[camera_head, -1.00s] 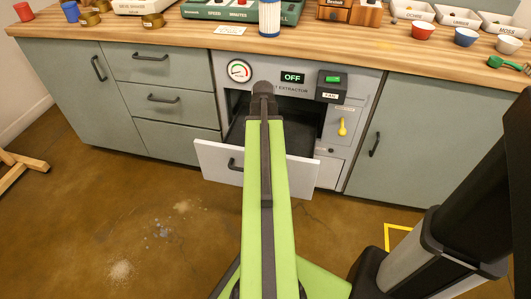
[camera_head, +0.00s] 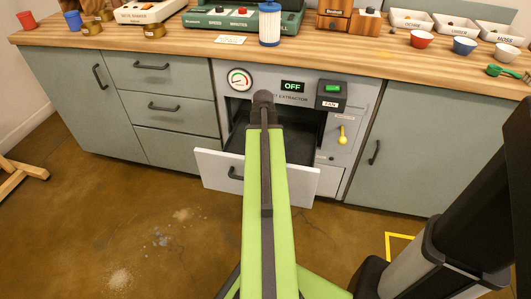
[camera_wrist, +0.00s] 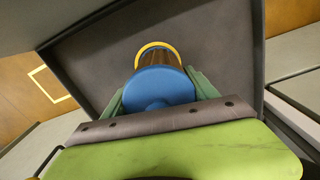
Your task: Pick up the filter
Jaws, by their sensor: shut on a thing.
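A filter with a blue end cap (camera_wrist: 160,88), brown pleats and a yellow ring at its far end is in the wrist view. It is in or over the dark grey tray of the open drawer (camera_wrist: 215,35). The green fingers of my gripper (camera_wrist: 158,84) are closed on both sides of the blue cap. In the head view my arm hides the gripper and this filter. Another filter, white with blue ends (camera_head: 269,25), stands upright on the counter, apart from my gripper.
The white-fronted drawer (camera_head: 215,173) stands open below the extractor panel (camera_head: 352,88), which reads OFF. The wooden counter (camera_head: 180,43) carries a green device (camera_head: 235,20), cups and bowls. Tray walls stand close around my gripper. The floor in front is open.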

